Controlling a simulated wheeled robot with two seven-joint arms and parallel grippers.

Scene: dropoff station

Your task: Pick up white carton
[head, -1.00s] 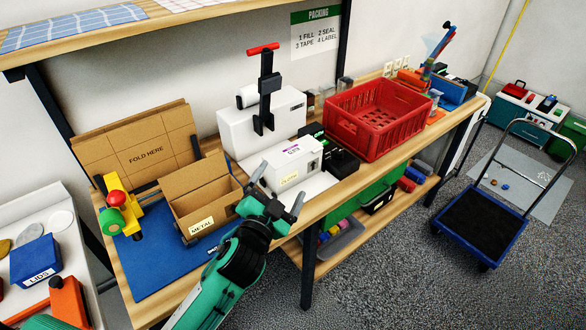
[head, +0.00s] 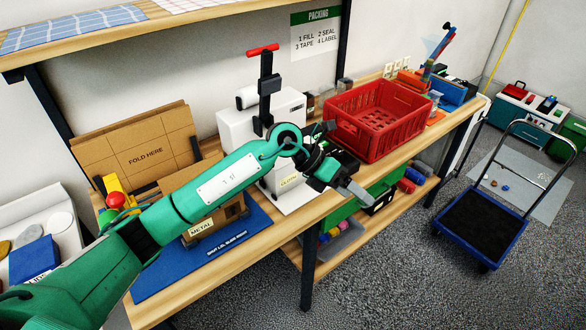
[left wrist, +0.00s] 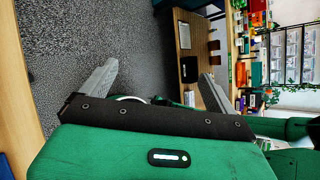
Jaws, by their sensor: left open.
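My left gripper (head: 345,165) is open and empty, to the right of the carton, in front of the black device and the red crate. In the left wrist view my left gripper (left wrist: 157,85) has its two fingers spread wide with nothing between them. The carton does not show in that view. My right gripper is in neither view.
A red crate (head: 360,144) stands right of the carton. A white machine (head: 235,130) is behind. An open brown "METAL" carton (head: 229,213) is on a blue mat (head: 165,275), partly behind my arm. A blue trolley (head: 460,252) stands on the floor at right.

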